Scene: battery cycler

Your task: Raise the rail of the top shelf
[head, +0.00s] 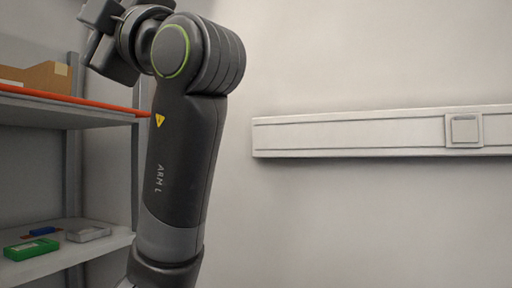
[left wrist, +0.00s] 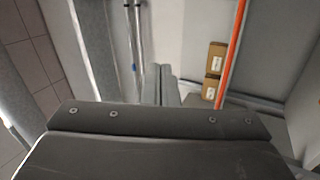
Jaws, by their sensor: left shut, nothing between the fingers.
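The orange rail (head: 75,100) runs along the front edge of the top shelf (head: 50,118) at the left of the head view, low against the board. In the left wrist view the rail (left wrist: 233,50) runs steeply on the right side. My left gripper shows in the left wrist view with its two fingers (left wrist: 161,84) together and empty, left of the rail and apart from it. In the head view my left arm rises past the shelf's right end, and its wrist is above the rail's right part. My right gripper is not in view.
Cardboard boxes (head: 40,77) stand on the top shelf behind the rail. The lower shelf (head: 60,259) holds a green item (head: 32,247), a blue item (head: 42,231) and a grey item (head: 88,234). A white wall channel (head: 350,133) runs along the wall at right.

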